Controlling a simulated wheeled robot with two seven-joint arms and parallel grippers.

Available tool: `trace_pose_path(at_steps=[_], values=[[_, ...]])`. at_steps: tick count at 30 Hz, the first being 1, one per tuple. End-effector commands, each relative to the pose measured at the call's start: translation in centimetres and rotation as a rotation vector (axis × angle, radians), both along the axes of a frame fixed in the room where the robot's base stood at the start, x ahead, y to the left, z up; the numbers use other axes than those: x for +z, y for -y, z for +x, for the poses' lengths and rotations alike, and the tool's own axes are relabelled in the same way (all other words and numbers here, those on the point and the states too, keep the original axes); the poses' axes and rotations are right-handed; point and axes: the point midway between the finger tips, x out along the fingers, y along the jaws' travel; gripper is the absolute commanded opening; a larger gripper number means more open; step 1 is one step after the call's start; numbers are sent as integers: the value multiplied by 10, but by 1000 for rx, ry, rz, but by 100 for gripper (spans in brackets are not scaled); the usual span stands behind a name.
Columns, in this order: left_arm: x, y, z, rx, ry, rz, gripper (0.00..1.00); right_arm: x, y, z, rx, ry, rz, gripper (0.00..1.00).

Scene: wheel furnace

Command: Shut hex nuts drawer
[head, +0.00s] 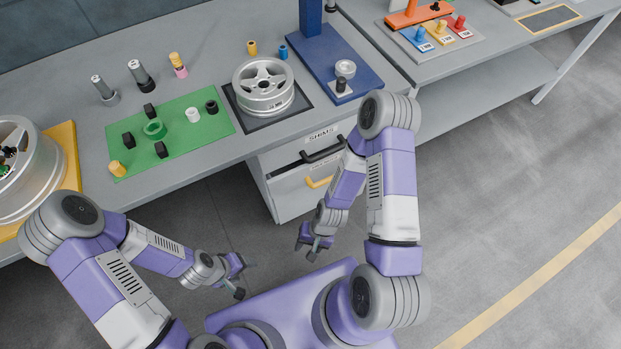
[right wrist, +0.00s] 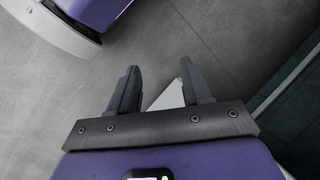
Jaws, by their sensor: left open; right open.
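A grey drawer cabinet (head: 285,192) stands under the workbench. Its upper front carries a label reading SHIMS (head: 320,134) and a black handle (head: 322,152). A yellow handle (head: 319,182) sits lower down. No hex nuts label is readable, and my right arm hides the cabinet's right part, so I cannot tell how far any drawer stands out. My right gripper (head: 306,252) is open and empty, low in front of the cabinet, apart from the handles. Its open fingers also show in the right wrist view (right wrist: 160,88). My left gripper (head: 240,278) is open and empty, further left.
On the workbench (head: 215,55) are a wheel rim (head: 264,88), a green mat (head: 190,150) with small parts, and a blue press stand (head: 345,75). Another wheel (head: 30,165) lies on a yellow board at left. Grey floor is clear between my grippers and the cabinet.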

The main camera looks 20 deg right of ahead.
Motion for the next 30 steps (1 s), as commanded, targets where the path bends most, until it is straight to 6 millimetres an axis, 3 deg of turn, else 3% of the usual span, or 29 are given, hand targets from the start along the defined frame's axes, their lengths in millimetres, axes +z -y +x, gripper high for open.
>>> trace_pose_path(at_steps=[1,5,8,11,15,18,19,21,24,30], values=[[-4,0,0,-1,0,0,66,-15,9,-2,-164,-106,5,48],[-12,0,0,-1,0,0,66,-45,19,-3,-747,-493,75,48],[-18,0,0,-1,0,0,66,-60,21,16,-1231,-823,205,48],[-23,0,0,0,0,0,66,-70,34,54,-1671,-1154,414,48],[-30,0,0,0,0,0,66,-77,89,115,-2100,-1569,835,48],[-33,0,0,0,0,0,66,-79,140,143,-2235,-1788,1156,48],[-34,0,0,0,0,0,66,-79,154,148,2224,1815,-1227,48],[-35,0,0,0,0,0,66,-79,183,156,2053,1747,-1284,48],[-36,0,0,0,0,0,66,-78,208,162,1910,1694,-1333,48],[-41,0,0,0,0,0,66,-80,208,181,1854,1681,-1352,48]])
